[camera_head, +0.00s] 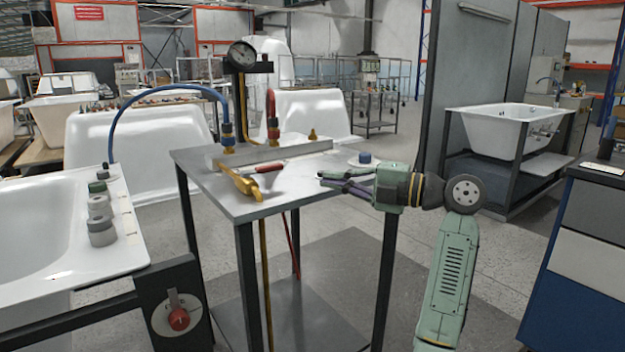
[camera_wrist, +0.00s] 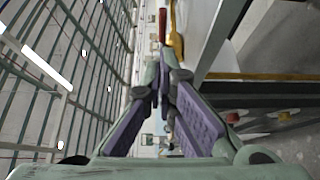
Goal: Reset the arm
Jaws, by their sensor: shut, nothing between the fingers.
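My gripper (camera_head: 322,180) is green with purple finger pads. In the head view it is at the right edge of the small metal table (camera_head: 232,206), pointing left. Its fingers are together with nothing between them. My arm rises from the lower right and bends at the wrist. In the wrist view my gripper (camera_wrist: 162,88) shows its fingers meeting at the tips, empty. Whether it touches the table edge cannot be told.
On the table are a yellow-handled tool (camera_head: 243,182), a red-handled valve (camera_head: 268,168), a gauge (camera_head: 242,56) on a post and a small blue-capped item (camera_head: 364,158). A white tub (camera_head: 40,225) is at left, a blue cabinet (camera_head: 585,260) at right.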

